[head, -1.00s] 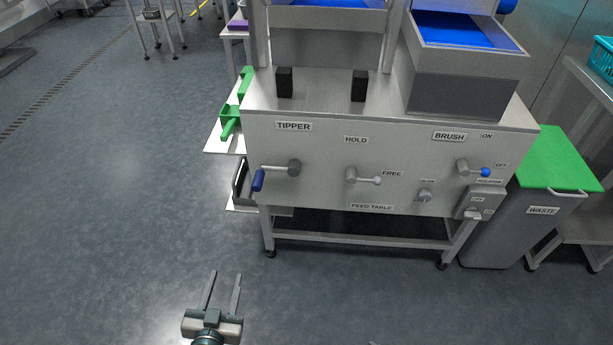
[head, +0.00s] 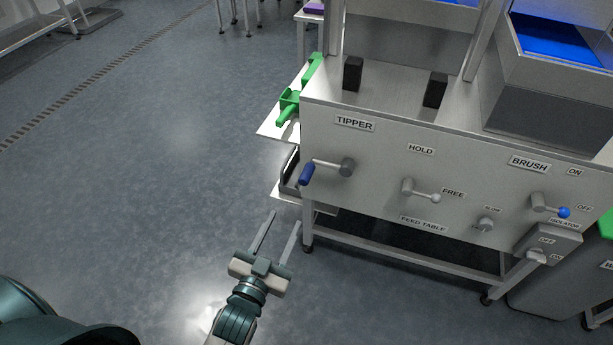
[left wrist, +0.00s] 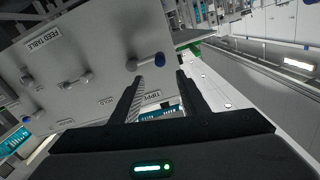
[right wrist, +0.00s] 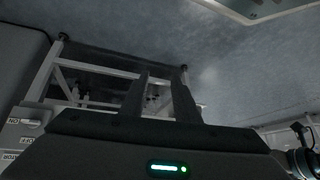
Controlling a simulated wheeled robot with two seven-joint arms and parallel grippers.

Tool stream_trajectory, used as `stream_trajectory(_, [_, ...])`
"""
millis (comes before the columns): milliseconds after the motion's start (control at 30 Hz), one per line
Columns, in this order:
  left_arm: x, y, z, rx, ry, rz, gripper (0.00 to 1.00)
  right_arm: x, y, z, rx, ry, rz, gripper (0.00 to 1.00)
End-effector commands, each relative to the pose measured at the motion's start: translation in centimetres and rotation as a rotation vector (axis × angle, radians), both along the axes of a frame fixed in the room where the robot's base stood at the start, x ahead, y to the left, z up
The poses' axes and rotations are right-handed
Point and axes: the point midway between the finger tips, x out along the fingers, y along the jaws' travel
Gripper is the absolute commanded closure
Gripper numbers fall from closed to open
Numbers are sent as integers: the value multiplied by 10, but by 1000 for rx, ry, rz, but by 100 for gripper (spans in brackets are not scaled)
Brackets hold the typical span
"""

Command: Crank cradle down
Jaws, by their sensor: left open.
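The TIPPER crank (head: 347,167) is a grey hub and arm with a blue handle (head: 306,174) on the left of the machine's front panel. The handle points left and slightly down. My left gripper (head: 286,217) is open and empty, below and left of the blue handle and apart from it. In the left wrist view the blue handle (left wrist: 160,60) shows just beyond the open fingertips (left wrist: 160,75). My right gripper (right wrist: 161,72) shows only in the right wrist view, its fingers apart with nothing between them. I cannot make out the cradle for certain.
The panel also carries the HOLD/FREE lever (head: 422,193), a small knob (head: 486,224) and the BRUSH lever (head: 550,206). A green scoop (head: 288,106) lies on a side shelf (head: 272,127) left of the machine.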

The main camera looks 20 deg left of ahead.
Motion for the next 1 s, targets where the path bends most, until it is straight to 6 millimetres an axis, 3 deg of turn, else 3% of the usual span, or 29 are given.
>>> stream_trajectory(267, [31, -1, 0, 0, -2, 0, 59, 1, 1, 0, 4, -6, 0, 72])
stream_trajectory(1000, [151, -5, 0, 0, -1, 0, 59, 3, 12, 3, 40, -55, 4, 72])
